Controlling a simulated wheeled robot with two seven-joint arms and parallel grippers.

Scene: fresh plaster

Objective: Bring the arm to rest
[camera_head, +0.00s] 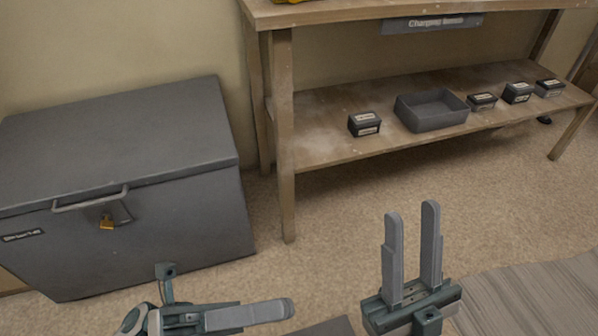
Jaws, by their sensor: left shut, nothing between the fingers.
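My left gripper (284,308) is low in the picture, left of centre. Its fingers point to the right and are shut, with nothing held. Part of its arm is cut off by the bottom edge. My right gripper (412,212) is right of centre, with its two grey fingers pointing up the picture. They stand apart with a clear gap and nothing between them.
A grey chest (120,130) with a yellow padlock (106,222) stands at the left. A wooden bench (284,150) at the back has a lower shelf with an open grey tray (432,122) and several small dark boxes (364,124). Bare floor (330,215) lies between.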

